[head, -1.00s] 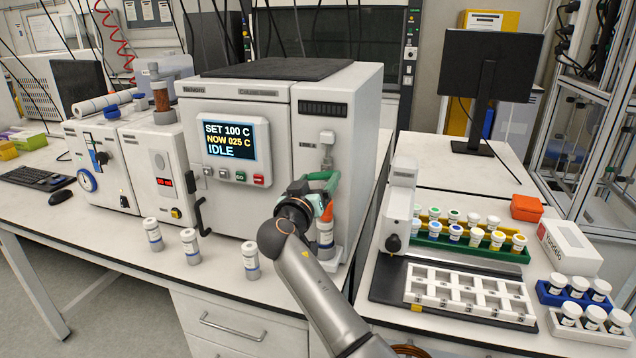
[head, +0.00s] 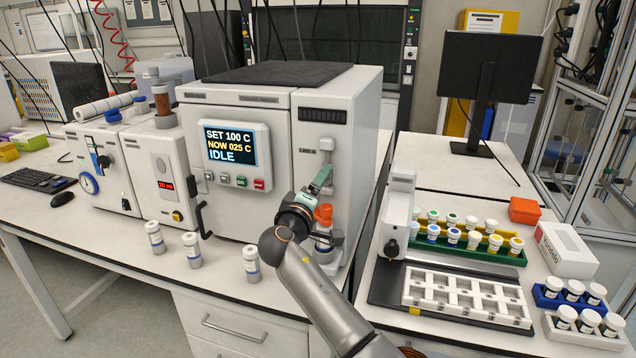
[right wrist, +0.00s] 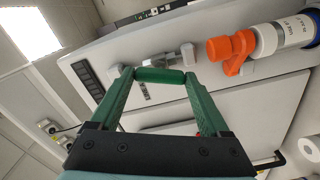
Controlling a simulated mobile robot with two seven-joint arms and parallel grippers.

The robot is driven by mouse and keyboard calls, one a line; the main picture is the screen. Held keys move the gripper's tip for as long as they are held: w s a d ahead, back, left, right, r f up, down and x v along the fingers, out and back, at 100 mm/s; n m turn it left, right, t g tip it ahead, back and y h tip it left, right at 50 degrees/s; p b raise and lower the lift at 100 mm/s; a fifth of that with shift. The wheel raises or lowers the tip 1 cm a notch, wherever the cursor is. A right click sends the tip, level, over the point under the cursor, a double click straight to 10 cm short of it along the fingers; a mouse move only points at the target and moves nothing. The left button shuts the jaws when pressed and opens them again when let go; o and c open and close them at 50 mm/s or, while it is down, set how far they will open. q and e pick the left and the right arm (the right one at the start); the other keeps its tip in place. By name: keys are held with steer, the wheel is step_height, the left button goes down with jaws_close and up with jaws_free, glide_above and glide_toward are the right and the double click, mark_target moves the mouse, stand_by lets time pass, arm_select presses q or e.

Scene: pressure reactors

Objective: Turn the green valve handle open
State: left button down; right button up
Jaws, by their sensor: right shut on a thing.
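The green valve handle (right wrist: 160,75) is a short rounded bar between my right fingertips in the right wrist view, in front of a grey fitting (right wrist: 163,60) on the white reactor's panel. My right gripper (right wrist: 158,78) has green fingers and is shut on the handle, one fingertip at each end. In the head view my right gripper (head: 323,178) reaches the right part of the reactor front, and its green fingers mostly hide the handle. My left gripper is not in view.
The reactor's display (head: 229,145) reads IDLE. Several white vials (head: 192,250) stand left on the bench. A rack (head: 468,300) lies to the right.

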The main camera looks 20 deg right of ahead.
steer(key=shift+r+n, duration=0.15)
steer(key=shift+n, duration=2.05)
steer(key=o, duration=1.2)
